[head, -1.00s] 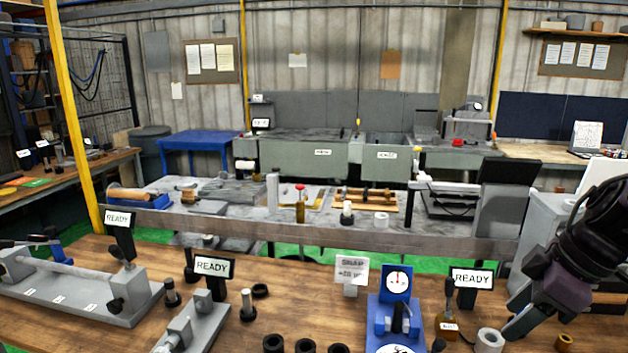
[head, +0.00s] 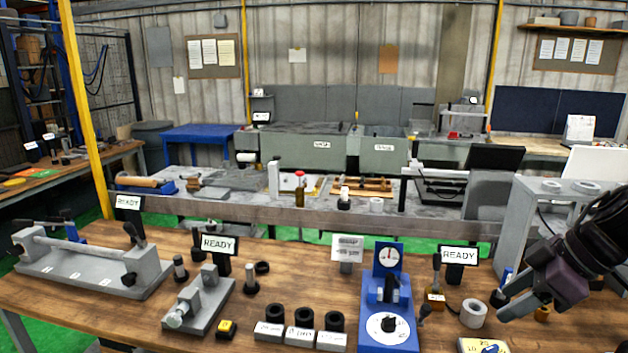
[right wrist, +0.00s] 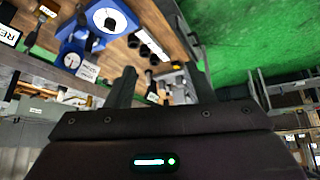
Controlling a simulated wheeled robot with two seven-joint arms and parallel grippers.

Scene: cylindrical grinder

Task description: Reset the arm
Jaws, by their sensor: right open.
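My right gripper (head: 504,302) is at the right side of the head view, held over the right end of the wooden bench (head: 80,300). In the right wrist view its two fingers (right wrist: 158,85) stand apart with nothing between them. A grey ring (head: 473,313) sits on the bench just left of the gripper; from this view I cannot tell the height gap. My left gripper is not in view.
A blue dial gauge stand (head: 389,300) stands left of the ring. Several black rings on grey blocks (head: 300,335) stand beside it. A grey bench centre fixture (head: 95,265) is at the left. A grey stand (head: 575,187) is behind my right arm.

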